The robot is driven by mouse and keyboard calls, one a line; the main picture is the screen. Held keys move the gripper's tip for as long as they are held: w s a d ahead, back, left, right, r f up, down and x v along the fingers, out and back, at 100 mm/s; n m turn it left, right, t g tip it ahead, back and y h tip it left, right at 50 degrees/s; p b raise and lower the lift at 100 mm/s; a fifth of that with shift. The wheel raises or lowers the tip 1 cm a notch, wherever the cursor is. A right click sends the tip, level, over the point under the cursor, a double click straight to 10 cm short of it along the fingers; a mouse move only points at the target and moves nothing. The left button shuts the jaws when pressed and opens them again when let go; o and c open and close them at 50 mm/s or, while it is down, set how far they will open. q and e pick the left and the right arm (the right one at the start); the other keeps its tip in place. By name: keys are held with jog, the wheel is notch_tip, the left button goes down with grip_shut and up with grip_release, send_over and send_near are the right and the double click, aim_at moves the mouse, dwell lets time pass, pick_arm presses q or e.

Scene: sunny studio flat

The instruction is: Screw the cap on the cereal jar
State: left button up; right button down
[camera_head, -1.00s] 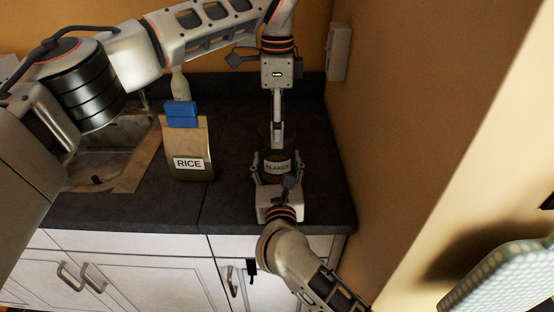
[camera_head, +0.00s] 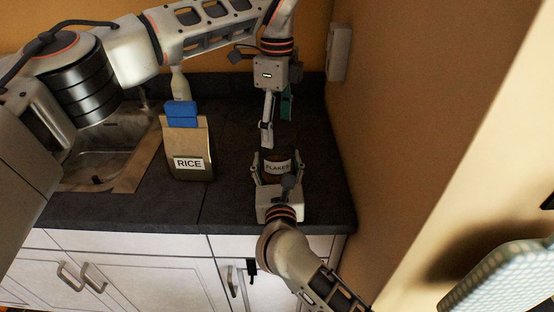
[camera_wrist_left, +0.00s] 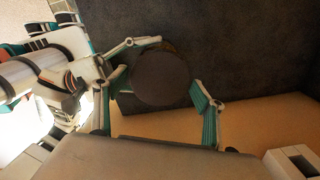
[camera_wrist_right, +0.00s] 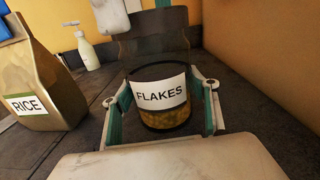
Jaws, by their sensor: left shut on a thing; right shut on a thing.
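The cereal jar (camera_head: 277,168), labelled FLAKES, stands upright on the dark counter. My left gripper (camera_head: 274,128) points down from above the jar. In the left wrist view the dark round cap (camera_wrist_left: 160,77) lies between its fingers, and the gripper is shut on it.
A RICE bag (camera_head: 187,145) with a blue clip stands left of the jar. A pale bottle (camera_head: 180,84) stands behind it, and a sink (camera_head: 105,160) lies further left. The wall (camera_head: 375,110) is close on the right. The counter between bag and jar is clear.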

pick_arm(q)
jog(key=m, duration=0.3)
jog(key=shift+m, duration=0.4)
jog(key=m, duration=0.3)
jog(key=shift+f+m, duration=0.1)
jog(key=shift+m, duration=0.3)
jog(key=m, duration=0.3)
jog(key=shift+m, duration=0.3)
jog(key=m, duration=1.6)
jog(key=shift+s, duration=0.1)
jog(key=m, duration=0.4)
jog(key=shift+f+m, duration=0.1)
jog(key=shift+m, duration=0.2)
jog(key=o, duration=1.2)
